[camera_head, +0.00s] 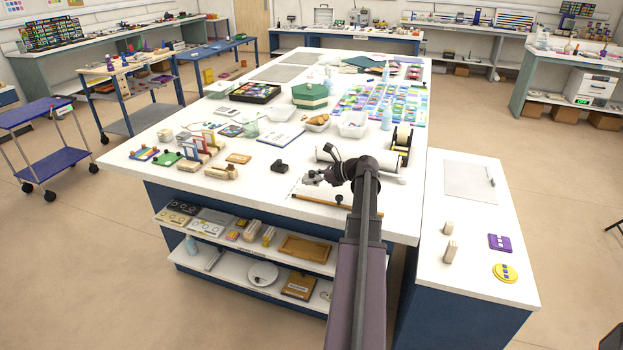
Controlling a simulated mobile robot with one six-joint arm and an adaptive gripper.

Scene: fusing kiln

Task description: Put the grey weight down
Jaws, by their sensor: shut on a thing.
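My gripper (309,178) is over the near part of the big white worktable (140,158), its fingers pointing left. It is shut on the grey weight, a small grey shape at the fingertips that is hard to tell apart from the fingers at this size. How far it is above the tabletop cannot be told. My arm comes in from the bottom of the picture and hides part of the table's near right edge.
A small black object (279,166) lies just left of my gripper. A brown rod (322,201) lies near the front edge. A white roll (335,155) and spools (401,137) stand behind. Wooden holders (214,158) are further left. A side table (466,225) to the right has free room.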

